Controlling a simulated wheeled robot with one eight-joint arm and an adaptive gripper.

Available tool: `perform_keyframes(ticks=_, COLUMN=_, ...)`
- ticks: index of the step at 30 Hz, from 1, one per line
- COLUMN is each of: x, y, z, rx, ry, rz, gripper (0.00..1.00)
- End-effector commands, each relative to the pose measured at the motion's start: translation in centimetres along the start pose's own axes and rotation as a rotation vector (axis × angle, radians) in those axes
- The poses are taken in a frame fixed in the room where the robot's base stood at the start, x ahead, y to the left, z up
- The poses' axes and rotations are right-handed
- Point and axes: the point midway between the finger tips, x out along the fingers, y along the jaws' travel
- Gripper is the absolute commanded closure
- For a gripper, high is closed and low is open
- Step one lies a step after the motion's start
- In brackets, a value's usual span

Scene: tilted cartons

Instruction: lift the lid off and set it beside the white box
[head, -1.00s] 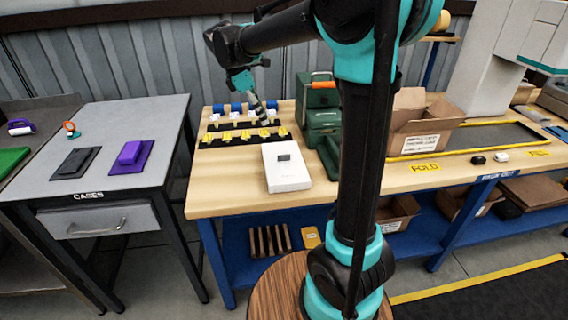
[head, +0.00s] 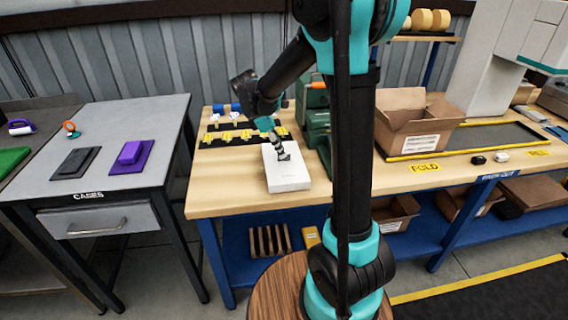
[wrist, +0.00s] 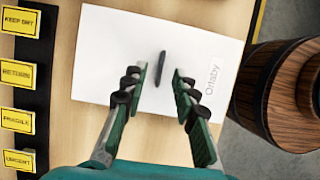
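The white box (head: 290,180) lies flat on the wooden bench, near its front edge. Its white lid (wrist: 110,55) fills the middle of the wrist view, with the word "Orlaby" printed toward the right. A slim dark handle (wrist: 161,66) stands out near the middle of the lid. My gripper (wrist: 159,78) is open over the lid, with one finger on each side of the handle and visible gaps to both. In the head view my gripper (head: 282,154) is above the box and hides part of its top. The height of the fingertips over the lid is hard to tell.
A black strip with yellow labels (wrist: 18,72) lies left of the box in the wrist view. A green case (head: 316,112) stands behind and right of the box. An open carton (head: 415,125) is farther right. Bare bench (head: 225,185) shows left of the box.

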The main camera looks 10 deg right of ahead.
Motion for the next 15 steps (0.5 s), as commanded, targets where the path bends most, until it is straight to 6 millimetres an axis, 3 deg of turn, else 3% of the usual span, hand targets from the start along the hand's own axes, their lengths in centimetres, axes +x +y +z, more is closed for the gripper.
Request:
perform_keyframes(ticks=6, x=2.5, y=-0.1, z=0.0, rx=0.001, ry=0.000, rz=0.000, gripper=0.72)
perform_keyframes(ticks=14, x=2.7, y=-0.1, z=0.0, rx=0.000, ry=0.000, rz=0.000, gripper=0.72)
perform_keyframes(ticks=15, x=2.7, y=-0.1, z=0.0, rx=0.000, ry=0.000, rz=0.000, gripper=0.75)
